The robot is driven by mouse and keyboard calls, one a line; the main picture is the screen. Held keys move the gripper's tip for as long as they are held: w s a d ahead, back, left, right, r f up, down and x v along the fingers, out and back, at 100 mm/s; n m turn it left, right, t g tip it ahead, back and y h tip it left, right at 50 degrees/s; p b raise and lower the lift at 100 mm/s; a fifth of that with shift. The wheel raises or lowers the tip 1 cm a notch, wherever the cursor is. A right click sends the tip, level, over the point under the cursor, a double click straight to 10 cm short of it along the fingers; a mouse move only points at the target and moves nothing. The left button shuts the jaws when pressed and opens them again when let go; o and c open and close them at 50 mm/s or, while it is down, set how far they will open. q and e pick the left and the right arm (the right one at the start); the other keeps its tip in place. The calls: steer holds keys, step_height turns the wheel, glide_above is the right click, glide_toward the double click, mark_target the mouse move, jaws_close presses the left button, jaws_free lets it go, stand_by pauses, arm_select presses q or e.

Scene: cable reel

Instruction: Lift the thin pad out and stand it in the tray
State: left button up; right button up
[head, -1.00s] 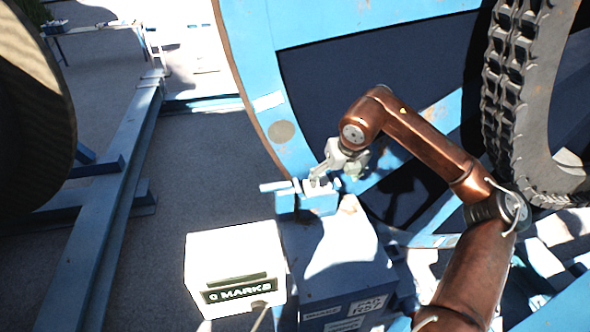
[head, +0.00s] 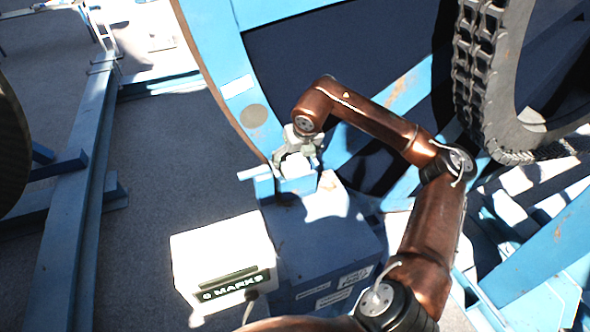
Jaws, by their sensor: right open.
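My right gripper (head: 295,163) is open and points down at a small blue holder (head: 296,186) beside the big blue reel frame. A whitish piece shows between or just under its fingers; I cannot tell whether it is the thin pad or touches them. A flat pale bar (head: 254,173) sticks out left of the holder. A white box (head: 222,250) with a dark front label reading MARKS and a narrow dark slot stands in front, to the left. I cannot tell whether it is the tray. My left gripper is out of view.
The holder sits on a grey-blue cabinet (head: 325,240) with white labels. The blue reel frame (head: 235,60) rises close behind my right gripper, with a black tyre-like tread (head: 480,90) to the right. Blue floor rails (head: 75,190) lie left. Open grey floor (head: 170,160) lies between.

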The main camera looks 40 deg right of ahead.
steer(key=shift+w+f, duration=0.1)
steer(key=shift+f, duration=0.1)
steer(key=shift+c, duration=0.2)
steer(key=c, duration=0.8)
steer(key=shift+r, duration=0.15)
steer(key=c, duration=1.3)
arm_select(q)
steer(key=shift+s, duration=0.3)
arm_select(e)
steer(key=shift+c, duration=0.2)
steer(key=shift+w+r, duration=0.1)
steer(key=shift+r, duration=0.7)
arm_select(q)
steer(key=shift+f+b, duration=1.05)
arm_select(e)
step_height(320, 180, up, 16)
steer(key=shift+r, duration=0.2)
